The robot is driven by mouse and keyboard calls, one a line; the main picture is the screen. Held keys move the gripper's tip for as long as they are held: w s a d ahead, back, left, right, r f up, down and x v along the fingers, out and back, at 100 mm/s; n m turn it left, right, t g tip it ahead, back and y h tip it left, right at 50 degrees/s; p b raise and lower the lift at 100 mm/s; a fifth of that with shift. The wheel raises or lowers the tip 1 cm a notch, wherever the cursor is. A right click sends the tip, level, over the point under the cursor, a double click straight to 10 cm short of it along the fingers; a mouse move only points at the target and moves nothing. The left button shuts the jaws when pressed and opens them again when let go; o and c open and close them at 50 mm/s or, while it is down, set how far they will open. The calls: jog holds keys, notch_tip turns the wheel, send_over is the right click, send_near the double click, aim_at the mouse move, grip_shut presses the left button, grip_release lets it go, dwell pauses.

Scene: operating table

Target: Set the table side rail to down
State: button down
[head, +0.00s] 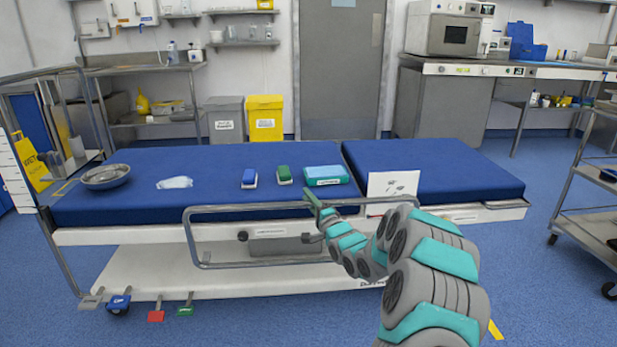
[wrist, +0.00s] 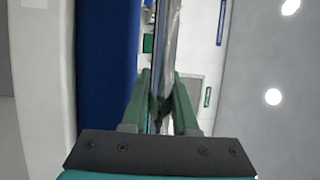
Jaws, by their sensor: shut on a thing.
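The side rail (head: 225,208) is a grey metal tube loop along the near side of the operating table (head: 130,234). Its top bar runs level in front of the blue mattress edge, and its lower bar hangs in front of the white frame. My gripper (head: 313,200) is at the top bar, right of its middle. In the wrist view, the rail (wrist: 171,45) runs between the two green fingers of my gripper (wrist: 163,100), which are shut on it. The contact itself is partly hidden.
On the mattress (head: 220,180) lie a steel bowl (head: 106,176), a blue brush (head: 249,179), a green brush (head: 284,175) and a teal box (head: 326,176). Coloured pedals (head: 156,316) stick out below at left. A trolley (head: 590,190) stands at right. Floor in front is clear.

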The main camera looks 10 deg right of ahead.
notch_tip(320, 180, down, 6)
jog(key=shift+r+b, duration=0.1)
jog(key=shift+b, duration=0.2)
jog(key=c, duration=0.7)
grip_release()
send_near(309, 214)
jog(key=r, duration=0.1)
jog(key=s+a+r, duration=0.1)
jog(key=s+r, duration=0.1)
jog(key=shift+a+b, duration=0.3)
jog(key=shift+b, duration=0.05)
